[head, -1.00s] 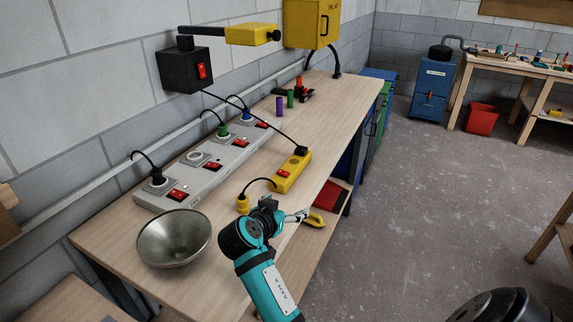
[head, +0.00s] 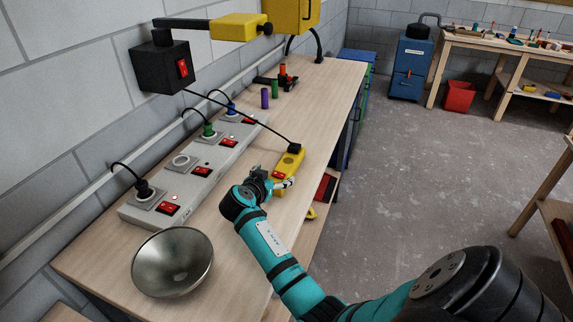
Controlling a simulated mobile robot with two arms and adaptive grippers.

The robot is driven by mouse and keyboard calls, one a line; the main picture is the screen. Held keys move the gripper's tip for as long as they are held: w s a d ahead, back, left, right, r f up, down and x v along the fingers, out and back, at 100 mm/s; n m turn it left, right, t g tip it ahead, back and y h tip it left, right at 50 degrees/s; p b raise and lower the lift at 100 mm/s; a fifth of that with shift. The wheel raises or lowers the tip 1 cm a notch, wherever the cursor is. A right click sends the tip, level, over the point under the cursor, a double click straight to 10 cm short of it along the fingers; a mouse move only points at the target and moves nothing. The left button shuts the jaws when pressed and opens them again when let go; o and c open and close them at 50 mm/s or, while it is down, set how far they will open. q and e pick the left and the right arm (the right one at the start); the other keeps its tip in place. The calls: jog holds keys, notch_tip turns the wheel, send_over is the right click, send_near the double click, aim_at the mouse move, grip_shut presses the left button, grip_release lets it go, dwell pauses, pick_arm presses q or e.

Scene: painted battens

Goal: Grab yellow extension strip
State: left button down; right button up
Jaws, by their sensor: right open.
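The yellow extension strip (head: 291,160) lies on the wooden workbench (head: 312,116) near its front edge. A black plug with a cable sits in its far end. My right gripper (head: 289,183) is open at the strip's near end. The wrist and gripper hide that near end and the strip's own yellow plug. Whether the fingers touch the strip I cannot tell. My left gripper is not in view.
A long grey power strip (head: 193,170) with plugs lies along the wall. A metal bowl (head: 172,262) stands at the near left. Coloured cylinders (head: 265,98) stand farther back. A black switch box (head: 160,66) and yellow lamp-like arm (head: 240,27) overhang the bench.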

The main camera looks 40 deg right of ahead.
aim_at(283, 169)
jog(key=x, duration=0.3)
jog(key=shift+r+p, duration=0.15)
jog(key=shift+p, duration=0.25)
jog(key=p+x, duration=0.1)
jog(key=x, duration=0.3)
jog(key=shift+w+f, duration=0.2)
jog(key=shift+f, duration=0.1)
jog(key=shift+d+f, duration=0.1)
jog(key=shift+d, duration=0.05)
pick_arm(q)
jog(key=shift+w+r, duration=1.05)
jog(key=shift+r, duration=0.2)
pick_arm(e)
jog(key=shift+c, duration=0.6)
jog(key=c, duration=1.3)
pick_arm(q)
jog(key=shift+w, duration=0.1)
pick_arm(e)
jog(key=shift+c, duration=0.6)
jog(key=shift+w, duration=0.1)
